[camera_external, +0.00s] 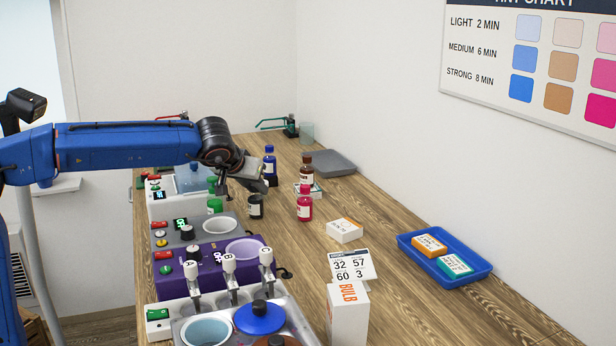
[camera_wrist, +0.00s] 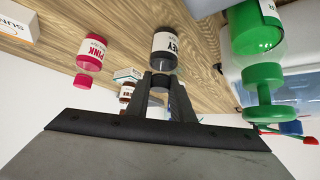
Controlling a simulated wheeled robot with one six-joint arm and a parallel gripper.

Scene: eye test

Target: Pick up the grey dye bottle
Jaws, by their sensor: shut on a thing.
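The grey dye bottle (camera_external: 256,208) is dark with a white label and hangs or stands upright under my gripper (camera_external: 258,189) in the external view. I cannot tell whether its base touches the table. In the wrist view the grey bottle (camera_wrist: 164,42) shows part of its name, and my gripper (camera_wrist: 166,82) is shut on its dark cap. The two fingers sit on either side of the cap, which they partly hide.
A green bottle (camera_external: 214,205) stands close left, a pink bottle (camera_external: 304,204) to the right. Blue (camera_external: 269,163) and brown (camera_external: 306,168) bottles stand behind. A white box (camera_external: 344,230) and blue tray (camera_external: 478,275) lie further right. Dye machines (camera_external: 185,278) line the left edge.

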